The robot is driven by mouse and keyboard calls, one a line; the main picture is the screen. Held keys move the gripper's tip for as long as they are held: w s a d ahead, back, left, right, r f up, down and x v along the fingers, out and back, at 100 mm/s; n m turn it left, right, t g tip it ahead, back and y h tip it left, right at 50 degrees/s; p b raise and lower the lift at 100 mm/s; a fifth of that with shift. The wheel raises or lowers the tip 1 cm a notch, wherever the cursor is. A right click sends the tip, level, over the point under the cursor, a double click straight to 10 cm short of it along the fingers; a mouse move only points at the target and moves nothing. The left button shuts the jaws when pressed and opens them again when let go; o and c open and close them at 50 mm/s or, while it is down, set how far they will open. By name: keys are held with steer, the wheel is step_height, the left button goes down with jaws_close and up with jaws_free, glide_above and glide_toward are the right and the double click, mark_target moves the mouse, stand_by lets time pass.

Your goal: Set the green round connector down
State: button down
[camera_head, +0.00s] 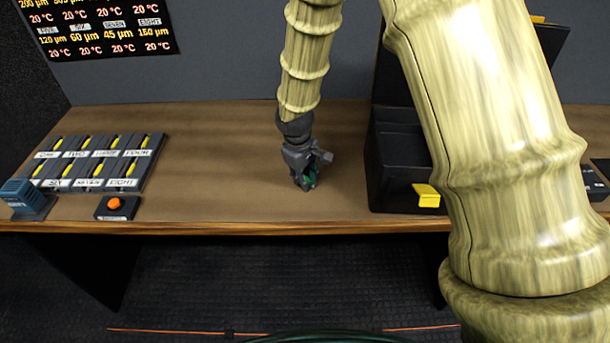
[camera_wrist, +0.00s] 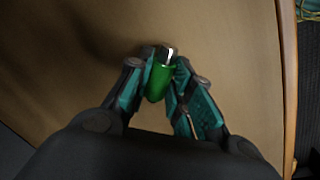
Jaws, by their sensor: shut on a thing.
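The green round connector (camera_wrist: 159,82) has a green body and a metallic tip, and it sits between the fingers of my gripper (camera_wrist: 160,85) in the wrist view. My gripper is shut on it. In the head view my gripper (camera_head: 308,183) points down at the middle of the brown desk (camera_head: 230,180), close to its surface. The connector is mostly hidden there, with only a little green showing between the fingers. I cannot tell whether the connector touches the desk.
A panel of labelled slots with yellow parts (camera_head: 100,161) stands at the left. An orange button box (camera_head: 115,207) and a blue box (camera_head: 27,198) are near the front edge. A black case (camera_head: 397,160) with a yellow latch (camera_head: 426,195) stands right of my gripper. The desk left of my gripper is clear.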

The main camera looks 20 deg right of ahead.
steer(key=shift+f, duration=0.25)
steer(key=c, duration=1.3)
jaws_free()
steer(key=shift+r, duration=0.15)
steer(key=r, duration=0.4)
steer(key=a+r+b, duration=0.1)
steer(key=r, duration=0.3)
steer(key=s+r, duration=0.1)
steer(key=r, duration=0.3)
steer(key=shift+a+b, duration=0.25)
steer(key=shift+b, duration=0.1)
